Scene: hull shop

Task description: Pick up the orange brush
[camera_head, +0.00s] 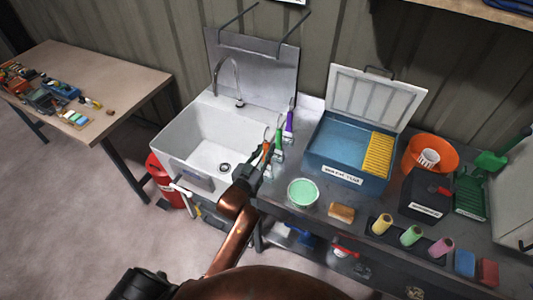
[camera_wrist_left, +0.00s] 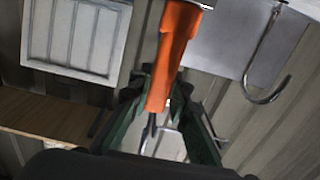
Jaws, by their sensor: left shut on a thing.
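The orange brush (camera_wrist_left: 172,50) is between the fingers of my left gripper (camera_wrist_left: 158,100), which is shut on its handle. In the head view the left gripper (camera_head: 257,166) is at the right side of the white sink, with a bit of the orange brush (camera_head: 268,149) showing at its tip. A green brush (camera_head: 278,138) and a purple brush (camera_head: 289,122) stand upright just behind it, close by. I cannot tell from the head view whether the orange brush is clear of its holder. My right gripper is not in view.
A white sink (camera_head: 166,143) is left of the gripper. A blue tub (camera_head: 325,152) with a raised lid stands to the right. A green-filled bowl (camera_head: 302,192), a tan block (camera_head: 341,212) and several spools line the bench front. A wooden table (camera_head: 120,85) is at left.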

